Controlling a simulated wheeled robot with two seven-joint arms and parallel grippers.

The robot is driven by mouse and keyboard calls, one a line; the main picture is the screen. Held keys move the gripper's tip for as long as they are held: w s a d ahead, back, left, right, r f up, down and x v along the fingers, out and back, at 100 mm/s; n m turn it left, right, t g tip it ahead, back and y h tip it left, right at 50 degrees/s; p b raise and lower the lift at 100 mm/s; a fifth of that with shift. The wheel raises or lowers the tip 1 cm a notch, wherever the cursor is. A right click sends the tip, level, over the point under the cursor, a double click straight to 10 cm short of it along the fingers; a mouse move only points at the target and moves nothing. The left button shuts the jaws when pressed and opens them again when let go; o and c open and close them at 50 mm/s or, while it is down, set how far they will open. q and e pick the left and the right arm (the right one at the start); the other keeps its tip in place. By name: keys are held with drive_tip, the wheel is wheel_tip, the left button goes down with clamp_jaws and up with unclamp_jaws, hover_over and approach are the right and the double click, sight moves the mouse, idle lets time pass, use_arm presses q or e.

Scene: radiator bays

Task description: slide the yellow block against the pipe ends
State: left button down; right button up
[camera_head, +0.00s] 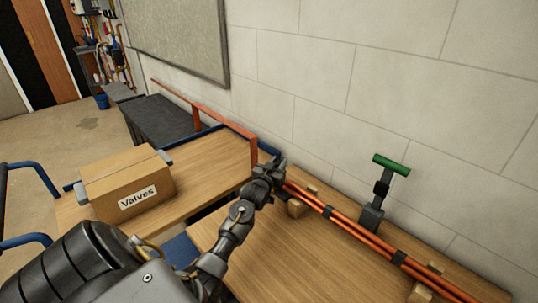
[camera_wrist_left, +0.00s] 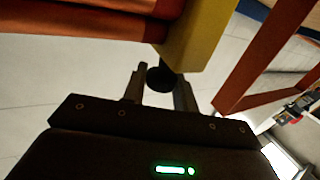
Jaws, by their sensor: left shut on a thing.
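A bundle of orange pipes (camera_head: 350,232) lies along the bench by the wall, banded with black straps. In the left wrist view the pipes (camera_wrist_left: 85,22) come in from the left and end beside the yellow block (camera_wrist_left: 197,40). I see no clear gap between them, but cannot tell if they touch. In the head view the block is hidden behind the gripper. My right gripper is out of view.
A green-handled clamp (camera_head: 383,190) stands by the pipes at the wall. Wooden supports (camera_head: 298,207) sit under the pipes. A cardboard box (camera_head: 127,182) marked "Valves" is on the left table. A red-orange frame (camera_head: 253,150) rises just behind the gripper. The front bench top is clear.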

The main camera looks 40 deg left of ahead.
use_arm(q)
drive_tip(key=d, duration=0.3)
drive_tip(key=shift+s+d+f, duration=0.1)
drive_tip(key=shift+s+d, duration=0.05)
drive_tip(key=shift+d, duration=0.15)
drive_tip(key=c, duration=1.1)
unclamp_jaws()
drive_tip(key=shift+c, duration=0.2)
drive_tip(key=shift+s+d, duration=0.1)
drive_tip(key=shift+s, duration=0.4)
drive_tip(key=b+v, duration=0.1)
drive_tip(key=v, duration=0.8)
drive_tip(key=shift+s, duration=0.35)
